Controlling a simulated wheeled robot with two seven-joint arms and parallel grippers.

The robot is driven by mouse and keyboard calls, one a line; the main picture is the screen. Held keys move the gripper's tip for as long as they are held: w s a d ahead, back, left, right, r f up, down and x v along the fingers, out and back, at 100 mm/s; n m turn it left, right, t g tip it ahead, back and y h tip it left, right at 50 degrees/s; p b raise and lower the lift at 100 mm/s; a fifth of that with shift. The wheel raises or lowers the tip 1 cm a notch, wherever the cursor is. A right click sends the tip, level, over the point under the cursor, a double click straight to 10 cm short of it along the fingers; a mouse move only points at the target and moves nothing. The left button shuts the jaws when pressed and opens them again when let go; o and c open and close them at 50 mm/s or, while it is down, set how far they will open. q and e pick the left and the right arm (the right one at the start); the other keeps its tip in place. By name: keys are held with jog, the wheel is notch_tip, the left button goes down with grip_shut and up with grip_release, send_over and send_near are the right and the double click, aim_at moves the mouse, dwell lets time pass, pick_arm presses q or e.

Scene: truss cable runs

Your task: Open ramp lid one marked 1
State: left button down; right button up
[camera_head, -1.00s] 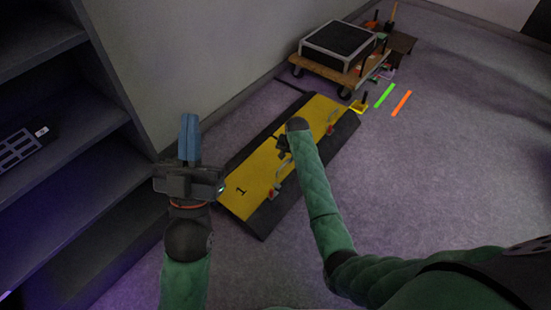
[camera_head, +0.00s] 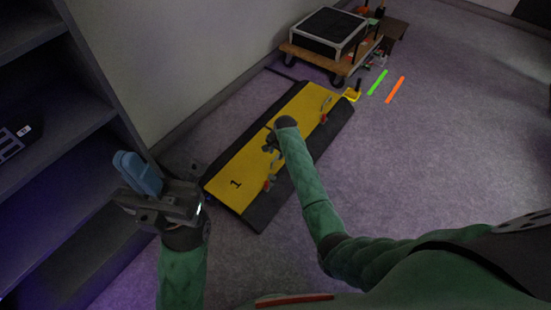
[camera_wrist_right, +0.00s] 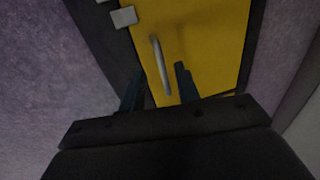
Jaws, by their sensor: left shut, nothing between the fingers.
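The ramp's yellow lid (camera_head: 250,155), marked 1 at its near end, lies flat and closed in its dark frame on the floor. Two grey handles with reddish ends stand on its right side, a near one (camera_head: 270,180) and a far one (camera_head: 325,108). My right gripper (camera_wrist_right: 158,90) is over the lid, between these in the head view, its fingers mostly hidden there. In the right wrist view its dark fingers are apart, with a grey handle bar (camera_wrist_right: 161,65) showing between them, not gripped. My left gripper (camera_head: 137,172), with blue fingers together, is empty in the air left of the ramp.
A dark shelf unit (camera_head: 75,150) stands at the left against the wall. A wooden dolly (camera_head: 318,60) carrying a black box stands beyond the ramp. Green (camera_head: 377,83) and orange (camera_head: 396,90) strips lie on the carpet. The floor right of the ramp is clear.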

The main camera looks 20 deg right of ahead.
aim_at(275, 159)
jog(key=shift+w+a+f+b, duration=0.15)
jog(key=shift+f+b, duration=0.1)
jog(key=shift+f, duration=0.65)
jog(key=shift+w+a+f+b, duration=0.1)
jog(key=shift+f+b, duration=0.15)
jog(key=shift+f, duration=0.6)
jog(key=shift+c, duration=0.3)
grip_shut()
